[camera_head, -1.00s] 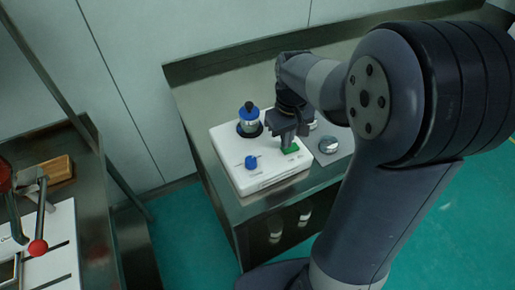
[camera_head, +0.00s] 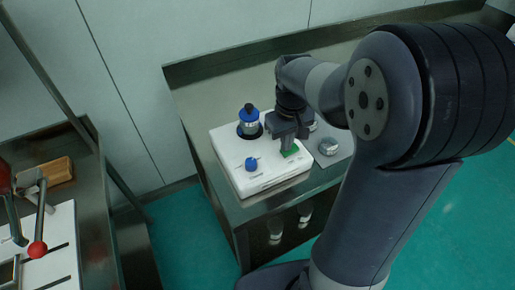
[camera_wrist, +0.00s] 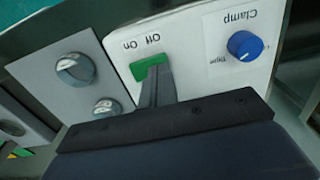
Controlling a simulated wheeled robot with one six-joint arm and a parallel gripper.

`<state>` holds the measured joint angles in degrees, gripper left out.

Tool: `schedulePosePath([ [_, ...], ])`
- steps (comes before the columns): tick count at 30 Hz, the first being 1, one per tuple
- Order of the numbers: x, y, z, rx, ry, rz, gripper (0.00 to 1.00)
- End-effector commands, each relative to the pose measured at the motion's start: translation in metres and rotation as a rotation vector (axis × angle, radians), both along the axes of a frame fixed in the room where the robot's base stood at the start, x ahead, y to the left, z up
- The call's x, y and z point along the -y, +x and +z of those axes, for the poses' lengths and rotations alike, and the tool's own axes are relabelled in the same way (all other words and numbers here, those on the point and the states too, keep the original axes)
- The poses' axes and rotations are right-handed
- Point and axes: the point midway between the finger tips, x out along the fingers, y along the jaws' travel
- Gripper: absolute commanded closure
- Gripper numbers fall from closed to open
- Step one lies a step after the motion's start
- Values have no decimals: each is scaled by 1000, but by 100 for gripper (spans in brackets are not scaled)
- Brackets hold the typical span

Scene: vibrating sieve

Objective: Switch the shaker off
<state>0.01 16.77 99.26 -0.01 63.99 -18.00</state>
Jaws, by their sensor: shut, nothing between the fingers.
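The white shaker box (camera_head: 226,150) stands on the metal bench, with a blue-capped jar (camera_head: 249,120) in its top and a blue knob (camera_head: 251,164) at its front. Its green switch (camera_head: 291,151) shows at the front right corner. In the wrist view the green switch (camera_wrist: 148,66) lies beside the printed words "Off" and "On", and the blue knob (camera_wrist: 245,46) sits under the word "Clamp". My gripper (camera_head: 287,148) is shut and empty, pointing down, with its fingertips (camera_wrist: 158,72) at the green switch. They cover part of it. Whether they touch or press it I cannot tell.
A grey panel with round metal knobs (camera_head: 328,146) lies right of the shaker on the bench (camera_head: 200,95). Another bench at the left holds a red-balled lever (camera_head: 38,249) and a wooden block (camera_head: 58,170). The back wall is close behind.

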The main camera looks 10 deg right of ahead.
Motion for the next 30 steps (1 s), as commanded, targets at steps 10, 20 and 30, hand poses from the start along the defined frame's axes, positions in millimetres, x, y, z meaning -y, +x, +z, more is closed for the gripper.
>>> schedulePosePath([
  [10, 0, 0, 33, 1, 0, 0, 100],
  [20, 0, 0, 59, 0, 0, 0, 100],
  [30, 0, 0, 63, 0, 0, 0, 100],
])
